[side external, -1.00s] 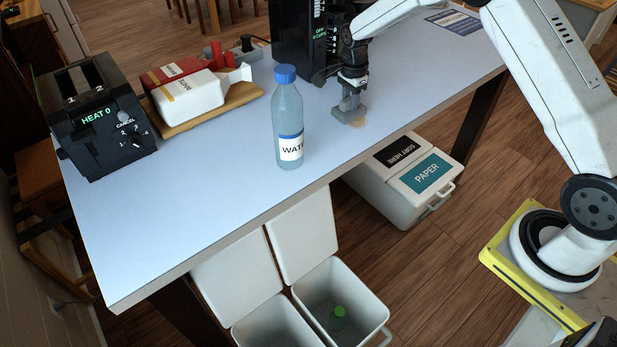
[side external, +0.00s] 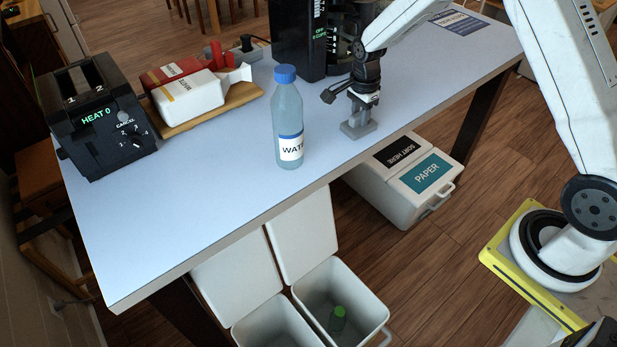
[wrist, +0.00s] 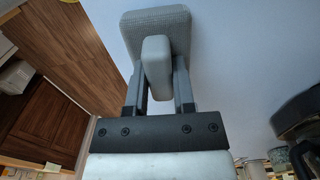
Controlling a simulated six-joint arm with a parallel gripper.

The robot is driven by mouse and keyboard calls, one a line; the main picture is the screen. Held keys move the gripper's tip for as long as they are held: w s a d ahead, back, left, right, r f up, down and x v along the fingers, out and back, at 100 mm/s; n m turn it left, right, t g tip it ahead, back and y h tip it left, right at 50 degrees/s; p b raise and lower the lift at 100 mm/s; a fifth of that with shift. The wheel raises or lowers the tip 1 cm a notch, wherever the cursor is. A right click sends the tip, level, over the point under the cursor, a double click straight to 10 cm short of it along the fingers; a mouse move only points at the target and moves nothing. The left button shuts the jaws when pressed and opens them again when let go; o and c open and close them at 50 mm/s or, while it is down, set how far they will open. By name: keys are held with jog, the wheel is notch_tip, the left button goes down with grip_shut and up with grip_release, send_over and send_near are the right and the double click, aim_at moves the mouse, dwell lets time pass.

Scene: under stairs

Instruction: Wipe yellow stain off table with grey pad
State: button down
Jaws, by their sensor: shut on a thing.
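My gripper (side external: 361,112) points down near the front edge of the pale blue table (side external: 230,190), right of the water bottle. It is shut on the grip of the grey pad (side external: 358,130). The pad is at the tabletop and seems to touch it. In the wrist view the grey pad (wrist: 180,22) lies beyond the fingertips, with its block-shaped grip between the fingers. No yellow stain shows in either current view; the pad may hide some of it.
A water bottle (side external: 289,125) stands left of my gripper. A black machine (side external: 297,40) stands behind. A toaster (side external: 105,120) and boxes on a board (side external: 230,103) are at the left. Open bins (side external: 335,300) and a paper bin (side external: 425,180) stand below the front edge.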

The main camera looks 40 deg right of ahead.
jog(key=shift+w, duration=4)
jog(key=shift+s, duration=4.1)
jog(key=shift+w+r, duration=0.1)
jog(key=shift+r, duration=3.95)
jog(key=shift+d, duration=0.15)
